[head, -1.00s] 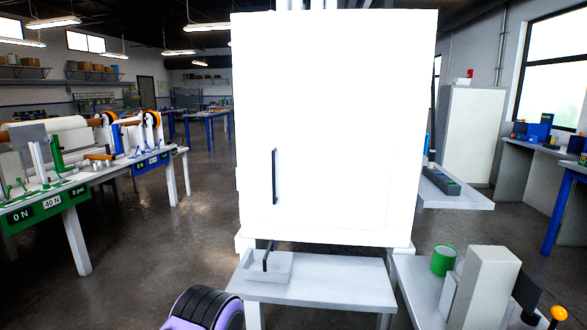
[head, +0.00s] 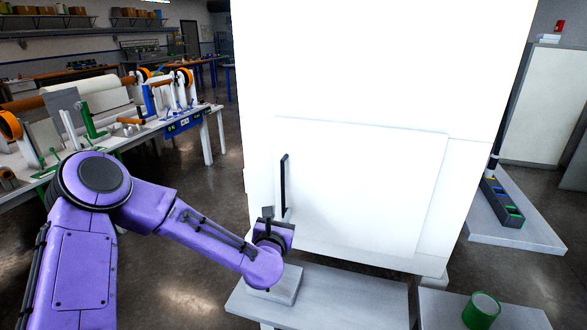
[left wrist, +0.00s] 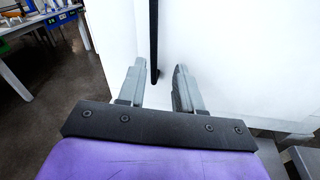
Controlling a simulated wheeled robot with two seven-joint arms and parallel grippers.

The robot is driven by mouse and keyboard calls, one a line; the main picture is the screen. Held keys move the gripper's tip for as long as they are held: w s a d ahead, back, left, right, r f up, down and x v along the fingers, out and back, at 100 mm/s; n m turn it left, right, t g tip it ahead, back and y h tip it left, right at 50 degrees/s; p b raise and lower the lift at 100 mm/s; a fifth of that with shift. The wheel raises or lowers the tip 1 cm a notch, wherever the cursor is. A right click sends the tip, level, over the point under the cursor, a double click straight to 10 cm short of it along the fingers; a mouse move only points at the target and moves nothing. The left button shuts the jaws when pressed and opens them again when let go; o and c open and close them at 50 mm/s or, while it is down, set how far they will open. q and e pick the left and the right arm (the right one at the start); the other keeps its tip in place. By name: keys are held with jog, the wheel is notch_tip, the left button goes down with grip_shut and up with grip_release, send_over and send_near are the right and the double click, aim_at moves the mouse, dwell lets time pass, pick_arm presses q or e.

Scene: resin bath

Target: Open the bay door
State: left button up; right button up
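The white bay door (head: 370,190) is a panel outlined by thin seams in the front of a tall white cabinet (head: 380,60). It looks shut, or nearly so. A black vertical bar handle (head: 284,180) is near its left edge. My left gripper (head: 268,213) is at the handle's lower end in the head view. In the left wrist view its two grey fingers (left wrist: 160,66) are apart, one on each side of the dark handle (left wrist: 154,35). Gaps show between fingers and handle, and I see no clear contact. My right gripper is not in view.
A grey shelf (head: 335,300) juts out below the door. A small grey block (head: 280,287) sits on it under my left wrist. A green cup (head: 482,309) stands on the bench at lower right. A white workbench (head: 215,135) with equipment is at left; floor between is clear.

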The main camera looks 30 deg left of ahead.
aim_at(283, 184)
pick_arm(q)
jog(key=w+a+r+p, duration=0.1)
jog(key=w, duration=0.2)
jog(key=w+a+r+n+p, duration=0.1)
jog(key=w+a, duration=0.1)
jog(key=w, duration=0.1)
jog(key=w+a+r+n+p, duration=0.1)
jog(key=w+a, duration=0.1)
jog(key=w, duration=0.1)
jog(key=shift+w+a+r+y+p, duration=0.15)
jog(key=shift+w+r+y+p, duration=0.1)
jog(key=shift+w+y+p, duration=0.15)
jog(key=shift+w+a, duration=0.15)
jog(key=shift+w, duration=0.05)
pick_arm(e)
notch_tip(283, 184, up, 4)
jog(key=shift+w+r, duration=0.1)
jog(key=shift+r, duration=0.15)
pick_arm(q)
grip_shut()
